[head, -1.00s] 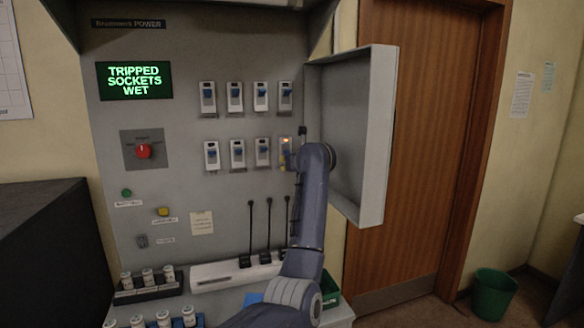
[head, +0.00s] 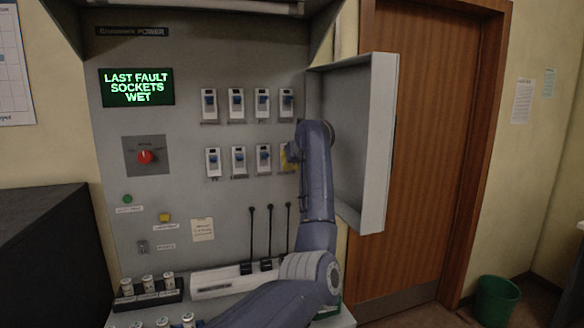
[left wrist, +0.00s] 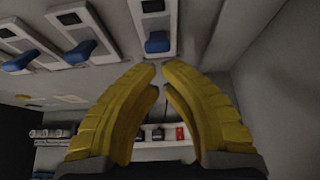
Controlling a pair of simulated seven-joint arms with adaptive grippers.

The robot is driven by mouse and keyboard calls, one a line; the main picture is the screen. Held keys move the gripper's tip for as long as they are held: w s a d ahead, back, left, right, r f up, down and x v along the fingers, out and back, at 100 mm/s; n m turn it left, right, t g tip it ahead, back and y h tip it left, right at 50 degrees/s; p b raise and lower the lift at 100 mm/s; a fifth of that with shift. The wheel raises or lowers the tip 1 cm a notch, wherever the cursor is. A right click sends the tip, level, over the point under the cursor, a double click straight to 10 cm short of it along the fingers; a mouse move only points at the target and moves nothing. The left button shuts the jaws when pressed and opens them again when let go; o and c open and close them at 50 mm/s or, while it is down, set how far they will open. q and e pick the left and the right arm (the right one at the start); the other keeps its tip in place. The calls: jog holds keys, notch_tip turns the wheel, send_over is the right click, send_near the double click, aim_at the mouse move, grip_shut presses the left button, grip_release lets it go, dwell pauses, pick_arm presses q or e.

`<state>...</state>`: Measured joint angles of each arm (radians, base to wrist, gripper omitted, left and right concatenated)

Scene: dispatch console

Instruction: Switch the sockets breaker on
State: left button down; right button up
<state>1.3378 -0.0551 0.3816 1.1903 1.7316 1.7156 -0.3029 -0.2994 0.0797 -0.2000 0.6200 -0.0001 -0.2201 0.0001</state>
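Two rows of white breakers with blue levers sit on the grey panel (head: 190,130). Their labels are too small to read. My left gripper (head: 287,158) is at the right end of the lower row and largely covers the breaker there. In the left wrist view, a breaker (left wrist: 153,15) with its blue lever (left wrist: 158,42) is just beyond the yellow fingertips (left wrist: 160,70). The tips are close together with a narrow gap and nothing visible between them. Contact with the lever is unclear. The display (head: 137,87) reads LAST FAULT SOCKETS WET. My right gripper is not in view.
An open grey cover (head: 375,150) stands out from the panel, right of my left arm. A red knob (head: 145,157), a green button (head: 127,199) and a yellow button (head: 165,217) are on the left. Black levers (head: 270,235) rise below the breakers.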

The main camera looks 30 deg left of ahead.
pick_arm(q)
jog(key=shift+r, duration=0.35)
jog(key=f+v, duration=0.1)
jog(key=v, duration=0.8)
jog(key=shift+s+d, duration=0.3)
jog(key=shift+d, duration=0.15)
jog(key=shift+a, duration=0.1)
dwell(0.4)
